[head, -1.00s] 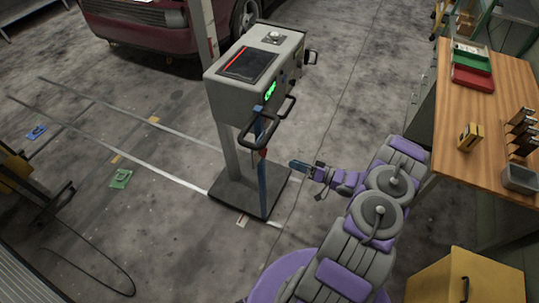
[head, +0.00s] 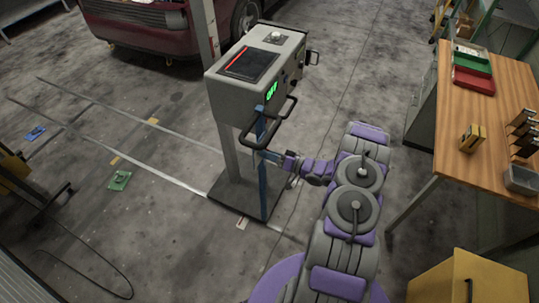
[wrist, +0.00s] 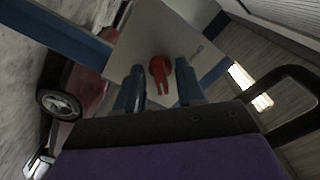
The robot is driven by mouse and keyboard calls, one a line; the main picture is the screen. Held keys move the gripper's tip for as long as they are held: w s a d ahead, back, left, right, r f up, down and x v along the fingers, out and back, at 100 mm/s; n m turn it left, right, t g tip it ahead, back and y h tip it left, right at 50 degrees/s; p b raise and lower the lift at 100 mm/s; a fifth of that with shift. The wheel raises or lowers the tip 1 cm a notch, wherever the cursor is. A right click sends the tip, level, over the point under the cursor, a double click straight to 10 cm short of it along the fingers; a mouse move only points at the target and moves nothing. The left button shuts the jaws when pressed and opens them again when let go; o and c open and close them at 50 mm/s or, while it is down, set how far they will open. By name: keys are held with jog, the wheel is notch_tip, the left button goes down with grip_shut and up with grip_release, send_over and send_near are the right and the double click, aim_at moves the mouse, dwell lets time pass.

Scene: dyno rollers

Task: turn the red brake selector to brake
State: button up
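The red brake selector (wrist: 160,74) is a knob with a forked, downward-pointing lever on a pale grey plate (wrist: 142,42) in the wrist view. My gripper (wrist: 159,80) is open, with one blue finger at the selector's left and one at its right. Gaps show between the fingers and the selector, and I cannot tell whether the fingertips reach the plate. In the head view, my gripper (head: 270,157) is at the blue post of the console stand, and the selector is hidden there. Small print beside the knob is too blurred to read.
The grey console (head: 245,95) has a dark screen, a green lit display and black handles (head: 270,130) jutting above my gripper. A wooden workbench (head: 490,110) stands at the right and a yellow cabinet (head: 465,280) at lower right. A red car (head: 140,25) is behind.

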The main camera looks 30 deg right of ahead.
jog(key=shift+d, duration=0.1)
grip_shut()
jog(key=shift+n, duration=0.3)
jog(key=n+p, duration=0.2)
jog(key=n, duration=1.5)
jog(key=shift+s+f, duration=0.1)
jog(key=shift+s, duration=0.05)
jog(key=shift+n, duration=0.3)
dwell(0.3)
